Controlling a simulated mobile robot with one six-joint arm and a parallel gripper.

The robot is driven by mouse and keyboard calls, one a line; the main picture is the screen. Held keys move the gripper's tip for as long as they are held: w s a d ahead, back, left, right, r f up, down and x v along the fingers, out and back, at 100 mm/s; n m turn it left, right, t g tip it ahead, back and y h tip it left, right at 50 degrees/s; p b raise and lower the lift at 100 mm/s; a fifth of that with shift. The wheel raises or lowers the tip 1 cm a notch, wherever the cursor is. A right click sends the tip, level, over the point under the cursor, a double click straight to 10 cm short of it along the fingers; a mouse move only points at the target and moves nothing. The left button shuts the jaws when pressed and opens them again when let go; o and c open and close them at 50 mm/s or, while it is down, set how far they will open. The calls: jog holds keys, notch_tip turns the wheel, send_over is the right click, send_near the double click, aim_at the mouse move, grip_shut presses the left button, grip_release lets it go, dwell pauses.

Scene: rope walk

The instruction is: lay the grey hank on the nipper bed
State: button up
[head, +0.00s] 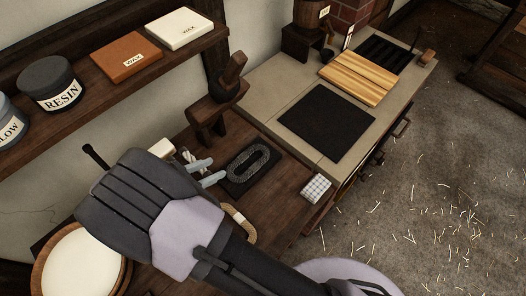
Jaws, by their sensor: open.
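The grey hank (236,171), an oval coil of rope, lies flat on a dark rectangular pad (232,188) on the brown wooden bench. My gripper (218,168) is at the left edge of this pad, its two pale fingers apart and pointing toward the hank. Nothing shows between the fingers. I cannot tell whether a fingertip touches the hank. A larger black flat rectangle (327,122) lies bare on the grey worktop to the right. I cannot tell which dark surface is the nipper bed.
A tan rope coil (242,222) lies partly behind my arm. A checked cloth block (316,188) sits at the bench's front edge. A wooden stand (208,118) rises behind the pad. A striped wooden board (358,77) lies beyond the black rectangle. A shelf (120,88) overhangs the left.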

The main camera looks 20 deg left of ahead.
jog(key=w+d+r+m+g, duration=0.3)
jog(key=d+r+m, duration=0.3)
jog(key=d+r, duration=0.15)
jog(key=w+d+r+m+g, duration=0.35)
jog(key=d+r+m, duration=0.25)
jog(key=d, duration=0.2)
jog(key=s+d+r+m+g+y, duration=0.1)
jog(key=s+d+r+m+y, duration=0.1)
jog(key=d+r+m, duration=0.4)
jog(key=s+d+r+m+g+y, duration=0.15)
jog(key=d+m, duration=0.25)
jog(key=d, duration=0.4)
jog(key=s+d+r+m+t+y, duration=0.4)
jog(key=s+d+r+m, duration=0.2)
jog(key=s+m, duration=0.3)
jog(key=m, duration=0.3)
jog(key=shift+s+r+m, duration=0.15)
jog(key=shift+r+m, duration=0.15)
jog(key=shift+m, duration=0.1)
